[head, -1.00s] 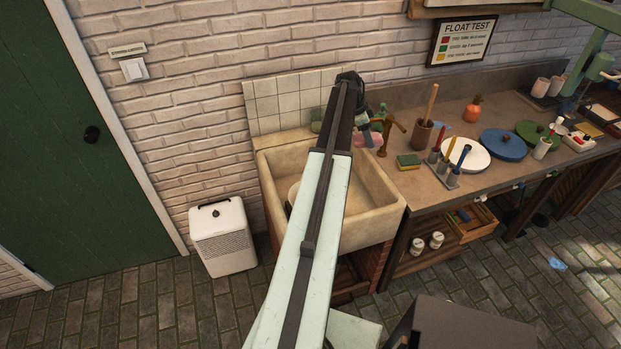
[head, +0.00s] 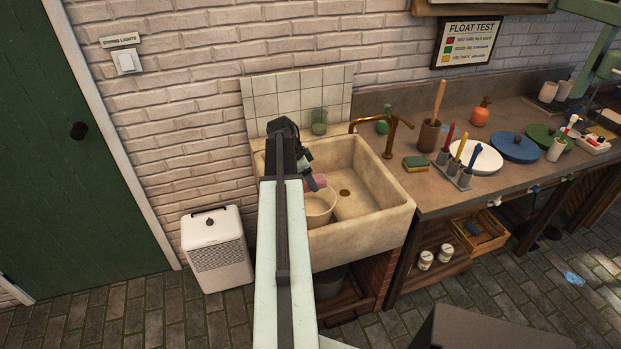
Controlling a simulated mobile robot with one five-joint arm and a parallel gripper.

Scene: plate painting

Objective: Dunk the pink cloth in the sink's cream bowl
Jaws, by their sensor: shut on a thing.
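The sink (head: 375,205) is a cream stone basin against the tiled wall. The cream bowl (head: 319,208) stands in its left part, partly hidden behind my arm. My gripper (head: 312,182) is over the bowl's far side, shut on the pink cloth (head: 319,182). Only a small part of the cloth shows, at the bowl's far rim. I cannot tell whether it touches the inside of the bowl or hangs just above it.
A brass tap (head: 388,135) stands at the sink's back right. A green glass (head: 319,121) is behind the sink. A sponge (head: 415,163) lies on the counter to the right. The sink's right half is free.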

